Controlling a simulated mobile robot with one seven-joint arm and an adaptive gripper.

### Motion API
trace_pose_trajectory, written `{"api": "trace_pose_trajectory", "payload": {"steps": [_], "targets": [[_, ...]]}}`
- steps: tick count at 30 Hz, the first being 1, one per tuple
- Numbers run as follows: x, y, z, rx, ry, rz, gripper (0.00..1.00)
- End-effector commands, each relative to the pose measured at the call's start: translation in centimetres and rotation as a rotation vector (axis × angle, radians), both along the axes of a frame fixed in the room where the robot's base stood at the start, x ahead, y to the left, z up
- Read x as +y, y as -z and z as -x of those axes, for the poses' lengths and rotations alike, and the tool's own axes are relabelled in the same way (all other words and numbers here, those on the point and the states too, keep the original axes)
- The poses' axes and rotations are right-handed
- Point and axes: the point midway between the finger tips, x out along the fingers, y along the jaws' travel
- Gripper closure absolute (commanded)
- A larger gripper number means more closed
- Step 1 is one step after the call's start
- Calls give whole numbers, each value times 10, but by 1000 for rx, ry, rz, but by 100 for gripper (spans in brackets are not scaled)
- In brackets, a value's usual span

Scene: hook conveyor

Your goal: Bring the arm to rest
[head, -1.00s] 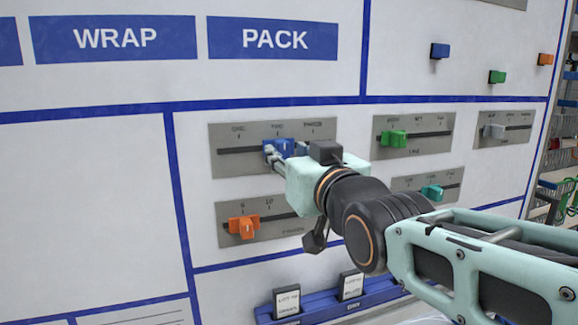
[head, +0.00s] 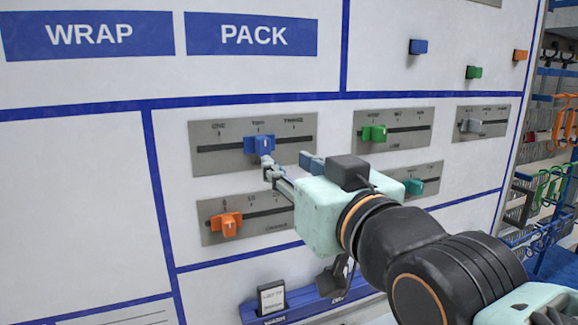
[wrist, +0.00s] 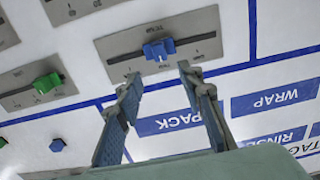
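My gripper (head: 288,163) is in front of the white panel, just right of and below a blue slider knob (head: 259,146). In the wrist view my gripper (wrist: 159,77) has its two fingers spread wide with nothing between them. The blue knob (wrist: 159,50) shows just beyond the fingertips, clear of them. It sits near the middle of its slot, by the middle label. The arm reaches in from the lower right.
A blue tray (head: 300,308) with a card (head: 272,298) is below. Wire racks (head: 560,130) stand at the right.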

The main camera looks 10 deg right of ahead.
Motion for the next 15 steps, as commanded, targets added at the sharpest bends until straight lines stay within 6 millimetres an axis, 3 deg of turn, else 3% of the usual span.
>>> {"api": "trace_pose_trajectory", "payload": {"steps": [5, 8, 11, 15], "targets": [[0, 1, 0, 3, 1, 1, 65], [-4, 13, -2, 43, 15, 12, 65], [-14, 45, -3, 154, 50, 42, 65], [-36, 118, 9, 415, 123, 96, 65]]}}
